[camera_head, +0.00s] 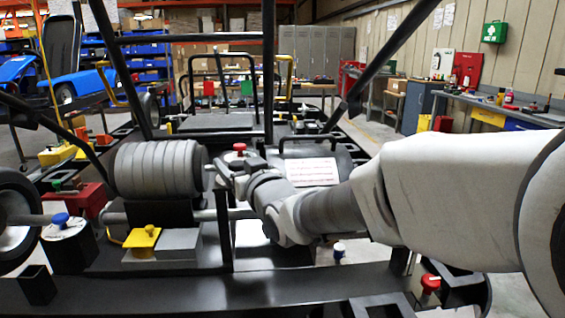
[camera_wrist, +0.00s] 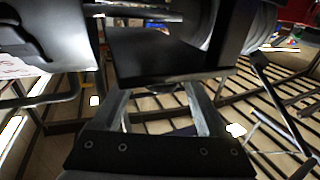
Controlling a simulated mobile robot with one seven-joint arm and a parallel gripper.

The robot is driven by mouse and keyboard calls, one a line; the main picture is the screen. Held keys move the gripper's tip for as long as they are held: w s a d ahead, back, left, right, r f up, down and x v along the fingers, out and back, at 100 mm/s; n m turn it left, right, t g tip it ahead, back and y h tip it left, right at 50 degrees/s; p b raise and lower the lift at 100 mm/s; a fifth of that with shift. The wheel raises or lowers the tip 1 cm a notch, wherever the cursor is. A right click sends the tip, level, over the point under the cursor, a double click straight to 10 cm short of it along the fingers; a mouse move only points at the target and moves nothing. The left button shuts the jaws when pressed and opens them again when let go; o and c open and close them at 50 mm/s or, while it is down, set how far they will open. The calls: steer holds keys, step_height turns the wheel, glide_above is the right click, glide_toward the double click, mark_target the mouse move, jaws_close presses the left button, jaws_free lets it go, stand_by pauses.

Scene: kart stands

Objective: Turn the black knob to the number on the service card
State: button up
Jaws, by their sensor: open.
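The service card (camera_head: 312,171) is a white sheet with reddish lines of print, right of my wrist in the head view. Its number is too small to read. I cannot pick out the black knob for sure in either view; my arm hides part of the kart there. My gripper (camera_wrist: 155,95) is open and empty in the wrist view, its two grey fingers apart. A dark flat-faced block (camera_wrist: 150,55) lies just beyond the fingertips; I cannot tell whether they touch it. In the head view my fingers are not clearly visible.
Red (camera_head: 239,148), blue (camera_head: 60,221) and yellow (camera_head: 146,232) knobs sit nearby. Black kart tubes (camera_head: 215,37) cross above and around my arm. Another red knob (camera_head: 430,284) is at the front right.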

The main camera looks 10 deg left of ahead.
jaws_close()
